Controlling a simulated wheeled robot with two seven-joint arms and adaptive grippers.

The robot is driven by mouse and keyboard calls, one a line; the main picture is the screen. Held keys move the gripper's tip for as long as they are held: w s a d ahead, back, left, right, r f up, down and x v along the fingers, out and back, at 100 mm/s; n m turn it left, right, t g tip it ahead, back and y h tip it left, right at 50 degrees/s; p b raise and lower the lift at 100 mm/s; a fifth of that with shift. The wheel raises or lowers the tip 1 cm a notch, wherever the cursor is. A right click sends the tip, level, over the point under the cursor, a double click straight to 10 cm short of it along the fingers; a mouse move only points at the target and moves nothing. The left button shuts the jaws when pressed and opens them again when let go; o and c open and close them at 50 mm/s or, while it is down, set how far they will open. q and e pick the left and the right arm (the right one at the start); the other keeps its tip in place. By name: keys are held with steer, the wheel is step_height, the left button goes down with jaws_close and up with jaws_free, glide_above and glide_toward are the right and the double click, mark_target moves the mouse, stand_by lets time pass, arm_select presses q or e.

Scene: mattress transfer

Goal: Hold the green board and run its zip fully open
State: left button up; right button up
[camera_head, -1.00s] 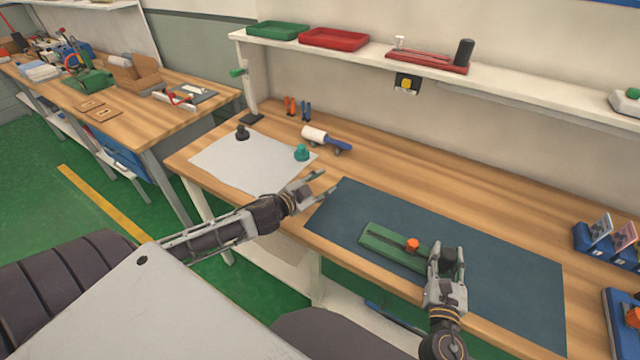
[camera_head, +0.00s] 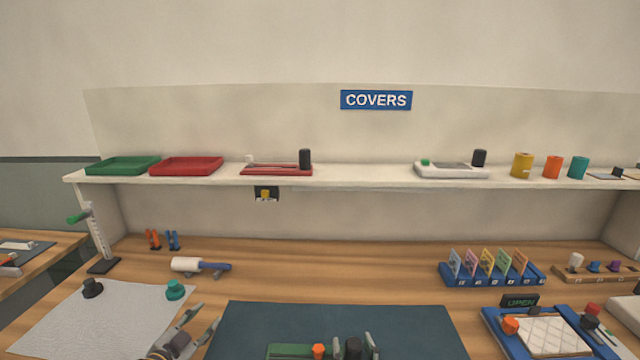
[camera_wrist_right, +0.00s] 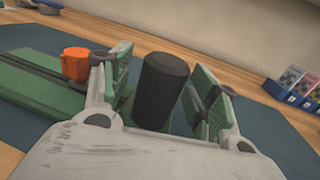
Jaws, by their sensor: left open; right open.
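The green board (camera_head: 285,350) lies on the dark blue mat (camera_head: 255,318), cut off by the bottom edge of the head view. It also shows at the left of the right wrist view (camera_wrist_right: 30,88), with a dark strip along it and an orange knob (camera_wrist_right: 76,64) on the strip. A black upright cylinder (camera_wrist_right: 162,88) stands at the board's right end. My right gripper (camera_head: 354,343) is open, its green-padded fingers on either side of the cylinder with gaps visible. My left gripper (camera_head: 204,318) is open and empty, left of the mat.
A grey-white sheet (camera_head: 90,320) with a black knob and a teal knob lies at the left. A white roller (camera_head: 186,264) lies behind it. A blue card rack (camera_head: 485,279) and a blue tray (camera_head: 495,343) stand at the right. A shelf (camera_head: 360,175) runs above.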

steer(key=shift+s, duration=0.1)
steer(key=shift+s+d, duration=0.25)
steer(key=shift+s, duration=0.95)
steer(key=shift+s+d, duration=0.2)
steer(key=shift+s, duration=0.95)
steer(key=shift+s+d, duration=0.25)
steer(key=shift+s, duration=0.95)
arm_select(q)
step_height(320, 180, up, 9)
steer(key=p, duration=0.9)
steer(key=shift+r, duration=0.15)
arm_select(e)
step_height(320, 180, up, 9)
arm_select(q)
steer(key=shift+r+p, duration=0.4)
steer(key=shift+p, duration=0.15)
arm_select(e)
steer(key=shift+r, duration=0.5)
